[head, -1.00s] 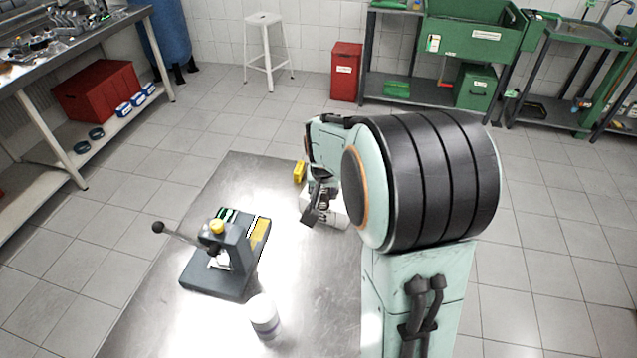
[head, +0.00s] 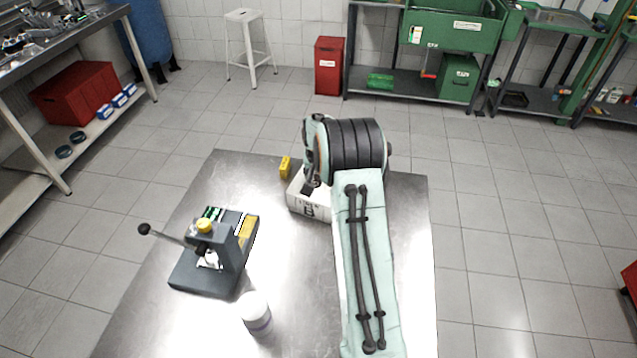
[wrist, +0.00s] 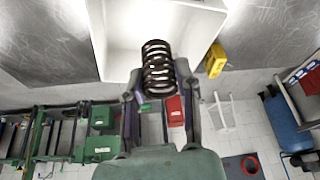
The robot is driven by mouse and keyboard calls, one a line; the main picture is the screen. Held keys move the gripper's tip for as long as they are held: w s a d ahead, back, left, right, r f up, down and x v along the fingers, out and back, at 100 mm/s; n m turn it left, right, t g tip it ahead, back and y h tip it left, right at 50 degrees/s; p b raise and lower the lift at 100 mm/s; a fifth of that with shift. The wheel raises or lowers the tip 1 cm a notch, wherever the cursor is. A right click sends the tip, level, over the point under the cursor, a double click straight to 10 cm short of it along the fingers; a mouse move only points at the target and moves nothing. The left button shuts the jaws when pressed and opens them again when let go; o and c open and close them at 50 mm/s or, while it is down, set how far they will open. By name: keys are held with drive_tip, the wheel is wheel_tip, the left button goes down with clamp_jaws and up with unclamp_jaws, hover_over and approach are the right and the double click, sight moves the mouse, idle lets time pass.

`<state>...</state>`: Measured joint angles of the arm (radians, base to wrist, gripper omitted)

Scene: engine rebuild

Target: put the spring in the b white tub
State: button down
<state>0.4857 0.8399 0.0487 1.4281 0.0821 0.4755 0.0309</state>
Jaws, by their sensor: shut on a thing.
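My gripper (wrist: 161,95) is shut on a dark coil spring (wrist: 158,65) in the wrist view. The spring lies lengthwise between the fingers, its far end in front of the opening of a white tub (wrist: 104,35). The white tub also stands near the far edge of the metal table in the head view (head: 296,202), with dark marking on its front that I cannot read surely. My gripper (head: 311,184) is at the tub's top there, partly hidden by my arm. The spring cannot be made out in the head view. How deep it sits relative to the rim is unclear.
A yellow block (head: 285,167) stands just left of the tub. A lever press (head: 210,255) and a white cylindrical container (head: 256,311) stand on the table (head: 285,265) closer to the camera. The table between them and the tub is clear.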

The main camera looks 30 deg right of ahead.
wheel_tip(320, 180, down, 8)
drive_tip(key=shift+s+f, duration=0.15)
drive_tip(key=shift+f, duration=0.1)
drive_tip(key=shift+f, duration=0.15)
drive_tip(key=c, duration=1.1)
unclamp_jaws()
